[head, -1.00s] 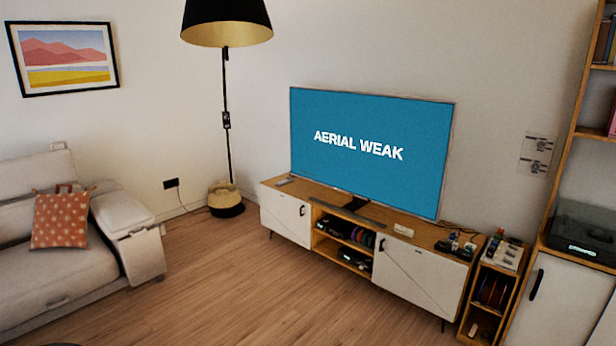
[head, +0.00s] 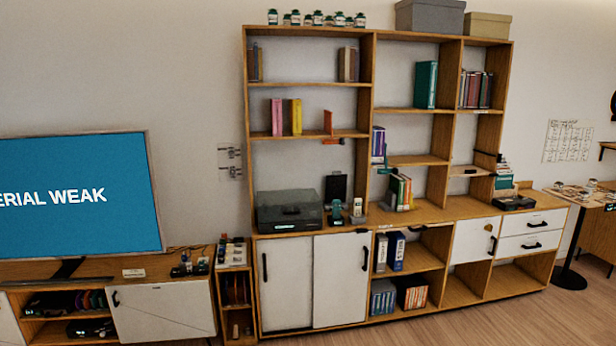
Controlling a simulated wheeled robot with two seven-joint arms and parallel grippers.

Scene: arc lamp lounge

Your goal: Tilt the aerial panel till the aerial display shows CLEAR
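The aerial display is the wide television (head: 75,195) at the left of the head view, cut off by the picture's left edge. Its blue screen shows white letters, of which "ERIAL WEAK" is visible. A small dark upright panel (head: 337,187) stands on the shelf unit's worktop, behind small devices; I cannot tell whether it is the aerial panel. Neither of my grippers is in the head view.
A wooden shelf unit (head: 410,108) fills the middle, with a dark-lidded turntable-like box (head: 290,211) on its worktop. The low television cabinet (head: 165,309) stands left. Some floor (head: 470,325) shows clear at lower right.

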